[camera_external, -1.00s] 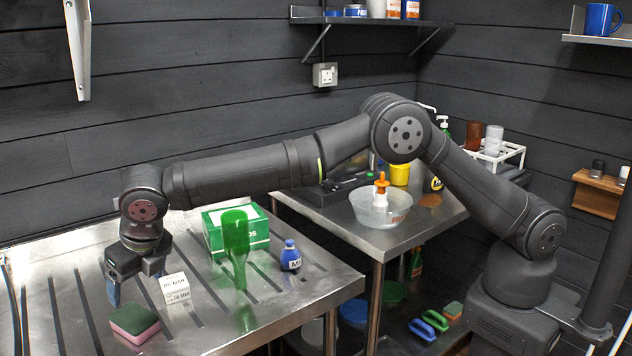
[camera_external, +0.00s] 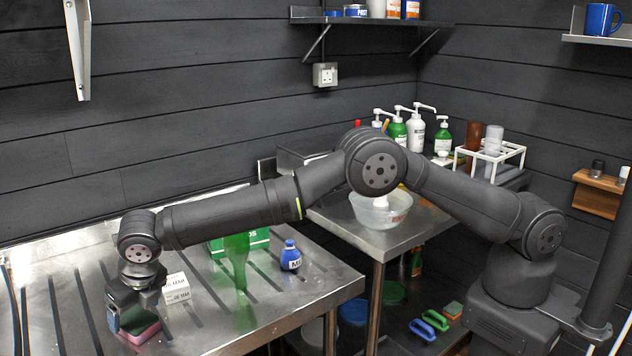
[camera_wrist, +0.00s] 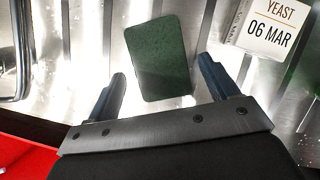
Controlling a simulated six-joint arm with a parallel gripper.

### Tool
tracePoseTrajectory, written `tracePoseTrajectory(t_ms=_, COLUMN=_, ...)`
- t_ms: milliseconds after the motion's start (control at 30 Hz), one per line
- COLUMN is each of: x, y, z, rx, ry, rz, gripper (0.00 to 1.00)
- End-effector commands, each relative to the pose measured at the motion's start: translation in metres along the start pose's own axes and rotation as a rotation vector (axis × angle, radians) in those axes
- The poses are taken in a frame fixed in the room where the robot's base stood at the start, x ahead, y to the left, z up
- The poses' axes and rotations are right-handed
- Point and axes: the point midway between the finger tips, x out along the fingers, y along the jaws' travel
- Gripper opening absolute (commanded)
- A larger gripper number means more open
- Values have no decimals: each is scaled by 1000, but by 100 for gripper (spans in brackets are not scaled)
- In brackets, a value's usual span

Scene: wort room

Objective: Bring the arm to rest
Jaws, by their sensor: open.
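My gripper (camera_external: 132,312) is low over the left part of the metal drainer table, with its jaws open. A sponge with a green top and pink underside (camera_external: 145,333) lies on the table just below it, partly hidden by the gripper. In the wrist view, the sponge's green face (camera_wrist: 158,58) shows between and beyond the two spread fingers (camera_wrist: 162,72). I see nothing held. Whether the fingers touch the sponge I cannot tell. My arm stretches left from its base across both tables.
A white label block (camera_external: 176,288) reading "YEAST 06 MAR" stands close right of my gripper. Beyond are a green bottle (camera_external: 238,262), a green box (camera_external: 258,241) and a blue bottle (camera_external: 291,257). A clear bowl (camera_external: 381,211) sits on the second table under my elbow.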

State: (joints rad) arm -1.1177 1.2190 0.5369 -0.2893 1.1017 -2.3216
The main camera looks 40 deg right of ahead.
Motion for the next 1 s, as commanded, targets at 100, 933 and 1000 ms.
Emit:
tracePoseTrajectory(t_ms=100, x=22, y=0, z=0, rx=0, ry=1, rz=-1, gripper=80)
tracePoseTrajectory(t_ms=933, x=4, y=0, z=9, rx=-1, ry=0, rz=0, gripper=80)
tracePoseTrajectory(t_ms=1000, x=11, y=0, z=6, rx=-1, ry=2, rz=-1, gripper=80)
